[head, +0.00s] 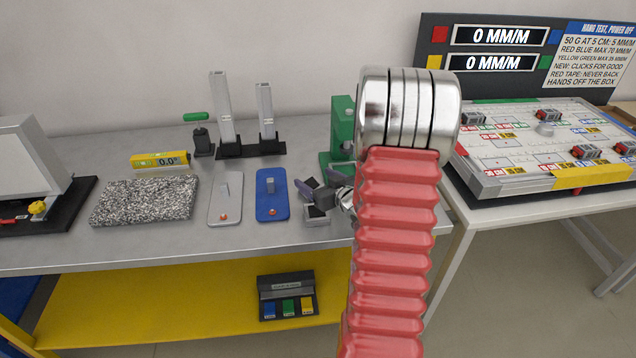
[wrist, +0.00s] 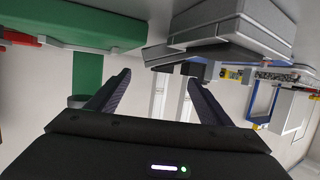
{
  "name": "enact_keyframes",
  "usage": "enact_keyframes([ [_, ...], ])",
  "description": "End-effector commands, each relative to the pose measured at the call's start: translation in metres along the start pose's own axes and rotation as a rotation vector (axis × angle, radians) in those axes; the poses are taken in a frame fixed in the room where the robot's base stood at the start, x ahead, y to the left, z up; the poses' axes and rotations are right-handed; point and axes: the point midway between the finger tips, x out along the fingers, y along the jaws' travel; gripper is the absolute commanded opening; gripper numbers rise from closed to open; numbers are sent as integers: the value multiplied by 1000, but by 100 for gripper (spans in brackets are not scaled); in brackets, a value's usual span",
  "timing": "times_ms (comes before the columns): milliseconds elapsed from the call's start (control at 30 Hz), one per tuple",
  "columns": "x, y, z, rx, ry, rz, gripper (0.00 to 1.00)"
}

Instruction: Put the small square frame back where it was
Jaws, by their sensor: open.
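I cannot pick out the small square frame with certainty in either view. My gripper (head: 319,188) is near the front right of the grey bench, its dark purple fingers spread. A small grey and dark block (head: 317,216) lies on the bench just below it. In the wrist view my gripper (wrist: 158,77) is open, with nothing between its fingers. A grey block (wrist: 228,28) shows close by at the top of that view. A blue-edged outline (wrist: 262,108) shows further right there; I cannot tell what it is.
A green stand (head: 342,125) is behind my gripper. A blue plate (head: 271,194), a grey plate (head: 226,200) and a speckled slab (head: 145,201) lie to its left. Two metal towers (head: 224,110) stand behind. A white board (head: 545,145) is on the right table. My red arm hides the bench's right end.

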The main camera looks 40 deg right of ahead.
Motion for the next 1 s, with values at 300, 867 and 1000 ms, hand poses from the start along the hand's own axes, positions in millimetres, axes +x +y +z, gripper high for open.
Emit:
enact_keyframes([
  [300, -54, 1, 0, 1, 0, 4, 73],
  [867, -120, 0, 1, 0, 0, 0, 73],
  [1000, -120, 0, 1, 1, 0, 0, 73],
])
